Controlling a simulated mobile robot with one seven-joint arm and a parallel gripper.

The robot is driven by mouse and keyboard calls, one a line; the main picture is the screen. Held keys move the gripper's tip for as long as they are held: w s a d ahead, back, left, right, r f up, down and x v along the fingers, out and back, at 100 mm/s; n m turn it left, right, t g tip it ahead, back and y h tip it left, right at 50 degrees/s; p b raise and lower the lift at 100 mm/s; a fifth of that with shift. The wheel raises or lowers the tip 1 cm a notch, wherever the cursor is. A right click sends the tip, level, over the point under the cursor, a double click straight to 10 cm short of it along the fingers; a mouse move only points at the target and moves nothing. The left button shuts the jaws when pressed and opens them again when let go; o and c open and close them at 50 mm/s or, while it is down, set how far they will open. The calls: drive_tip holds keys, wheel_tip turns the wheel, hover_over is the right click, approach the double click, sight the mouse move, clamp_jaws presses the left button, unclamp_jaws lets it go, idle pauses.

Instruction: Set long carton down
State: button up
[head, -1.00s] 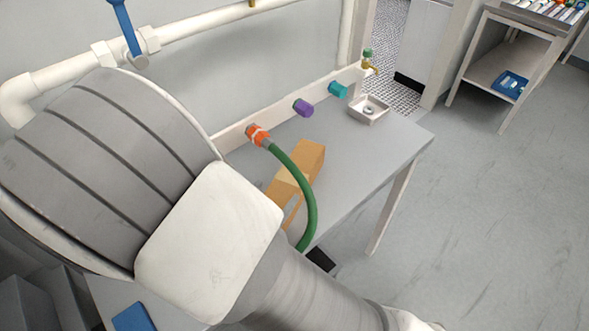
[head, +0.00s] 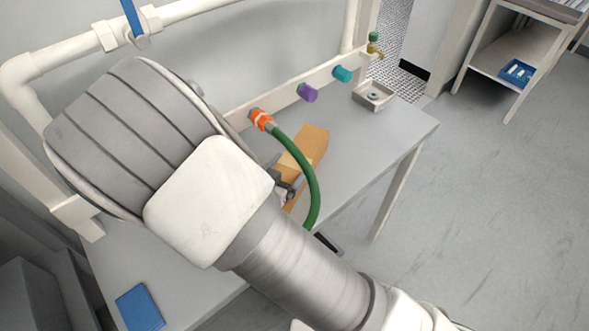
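The long carton (head: 308,147) is a tan box on or just above the grey table, behind the green hose. My arm covers its near end, and I cannot tell whether its underside touches the table. My gripper (head: 290,188) shows only in part as dark metal at the carton's near end, between my arm and the hose. Its fingertips are hidden, so I cannot see whether they are open or shut on the carton.
A green hose (head: 314,185) curves from an orange fitting (head: 262,119) close over the carton. Purple (head: 307,92) and teal (head: 342,74) fittings line the rail. A small tray (head: 373,95) stands at the table's far end. A blue flat item (head: 139,308) lies front left. The grey table (head: 385,140) is clear right of the carton.

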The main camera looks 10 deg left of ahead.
clamp_jaws()
drive_tip(key=shift+r, duration=0.9)
wheel_tip(320, 180, up, 3)
drive_tip(key=shift+f+p, duration=0.15)
drive_tip(key=shift+p, duration=0.3)
drive_tip(key=s+d+r+p, duration=0.3)
drive_tip(key=d+r+p, duration=0.3)
drive_tip(key=d+p, duration=0.5)
drive_tip(key=p, duration=0.2)
drive_tip(key=shift+r+p, duration=0.4)
drive_tip(key=shift+s+d+f, duration=0.1)
